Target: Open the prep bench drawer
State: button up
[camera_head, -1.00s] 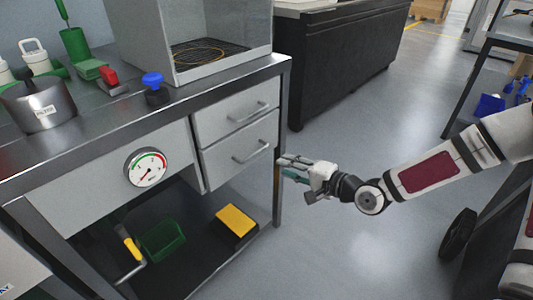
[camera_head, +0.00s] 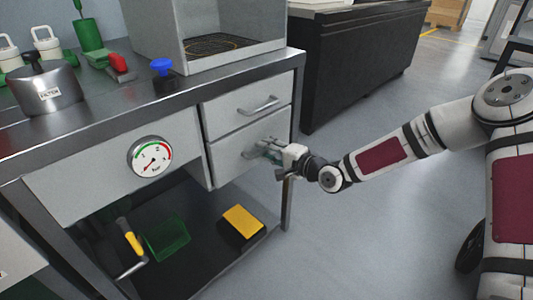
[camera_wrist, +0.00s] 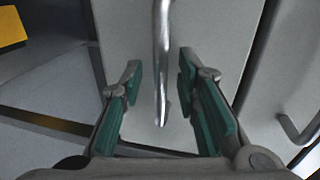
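The prep bench (camera_head: 100,132) has two light grey drawers on its right side, one above the other. The upper drawer (camera_head: 232,110) has a bar handle (camera_head: 260,106) and is shut. The lower drawer (camera_head: 228,160) also looks shut. My gripper (camera_head: 262,149) is at the lower drawer's front and hides most of its handle. In the wrist view, the open green-padded fingers (camera_wrist: 165,95) stand on either side of a metal bar handle (camera_wrist: 162,50), with gaps on both sides. Another handle (camera_wrist: 295,132) shows at the right edge.
A pressure gauge (camera_head: 150,157) is on the bench front, left of the drawers. A yellow block (camera_head: 242,222) and a green bin (camera_head: 167,238) are on the lower shelf. The floor (camera_head: 375,225) right of the bench is clear.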

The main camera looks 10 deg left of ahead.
jog(key=shift+w+a, duration=0.2)
jog(key=shift+a, duration=0.05)
grip_shut()
jog(key=shift+d, duration=0.1)
